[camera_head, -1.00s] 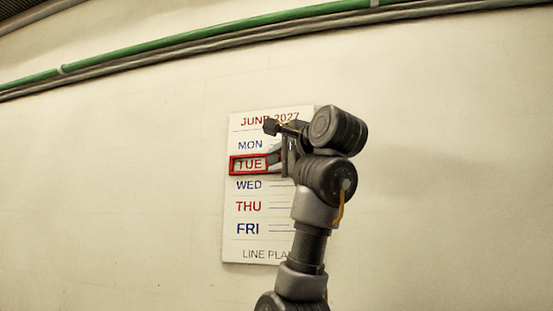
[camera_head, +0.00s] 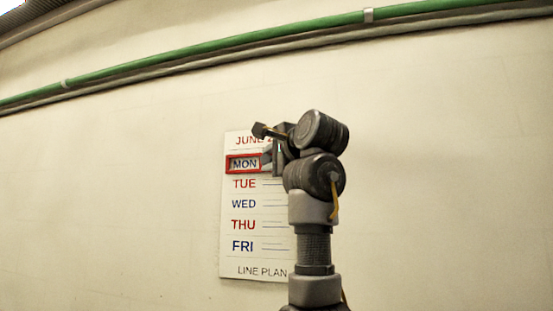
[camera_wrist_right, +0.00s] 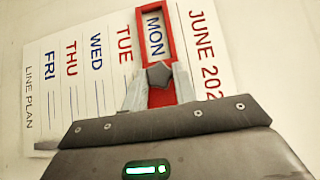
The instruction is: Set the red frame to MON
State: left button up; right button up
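The white weekly board (camera_head: 232,262) hangs on the wall, with day rows from MON at the top to FRI. The red frame (camera_head: 228,165) surrounds the word MON, which also reads inside the frame in the right wrist view (camera_wrist_right: 170,38). My right gripper (camera_head: 267,159) is at the frame's right end. In the right wrist view its two fingers (camera_wrist_right: 161,76) close on either side of a dark knob (camera_wrist_right: 159,74) on the frame. My arm hides the board's right part. My left gripper is not in view.
A green pipe (camera_head: 210,53) and a grey pipe run along the wall above the board. The wall to the left and right of the board is bare and clear.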

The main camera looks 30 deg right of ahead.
jog(key=o, duration=0.5)
jog(key=shift+r, duration=0.3)
jog(key=shift+c, duration=0.2)
jog(key=shift+s+f+b, duration=0.2)
jog(key=shift+s+b, duration=0.35)
jog(key=shift+s, duration=0.05)
pick_arm(q)
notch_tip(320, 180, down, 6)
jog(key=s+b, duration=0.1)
jog(key=b, duration=0.3)
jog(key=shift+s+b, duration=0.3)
jog(key=shift+b, duration=0.1)
pick_arm(e)
jog(key=s, duration=0.9)
jog(key=shift+s+r, duration=0.2)
jog(key=shift+s, duration=0.2)
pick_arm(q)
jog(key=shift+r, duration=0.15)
